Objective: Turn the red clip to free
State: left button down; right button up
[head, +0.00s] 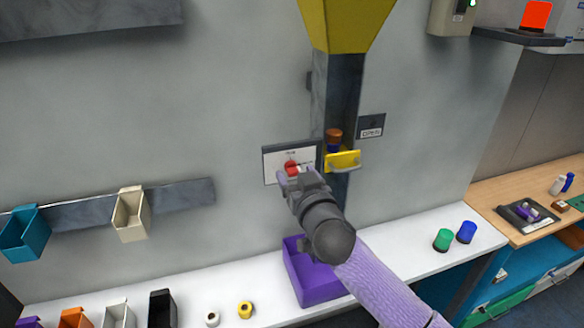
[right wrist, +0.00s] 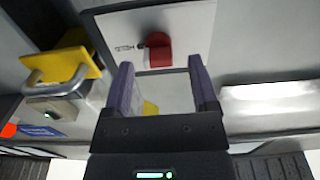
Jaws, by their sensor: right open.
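The red clip (head: 291,168) is on a white panel (head: 274,164) with a dark top edge on the grey wall. In the right wrist view the red clip (right wrist: 158,50) sits on the panel (right wrist: 190,28) beside small dark lettering that I cannot read with certainty. My right gripper (head: 296,178) is in front of the panel's lower part. In the right wrist view its two purple fingers (right wrist: 160,82) are apart and empty, pointing toward the clip, which lies just beyond their tips. I cannot tell the exact gap. My left gripper is not in view.
A yellow gate with a handle (head: 343,160) is right of the panel, under a yellow hopper (head: 345,22). An "OPEN" sign (head: 371,132) hangs beside the chute. A purple bin (head: 310,280) stands below on the white shelf (head: 395,262). Green (head: 443,240) and blue (head: 467,232) cylinders stand right.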

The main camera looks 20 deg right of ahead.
jog(key=shift+w, duration=0.7)
grip_shut()
jog(key=shift+n, duration=0.3)
jog(key=n+p, duration=0.1)
jog(key=n, duration=0.2)
jog(key=shift+a+n, duration=0.1)
jog(key=shift+n, duration=0.2)
jog(key=n+p, duration=0.1)
jog(key=n, duration=0.3)
jog(key=shift+n, duration=0.3)
jog(key=n, duration=0.4)
jog(key=shift+a+f+p, duration=0.1)
jog(key=shift+p, duration=0.2)
jog(key=shift+f+n+p, duration=0.1)
jog(key=shift+n+p, duration=0.3)
jog(key=shift+n, duration=2.1)
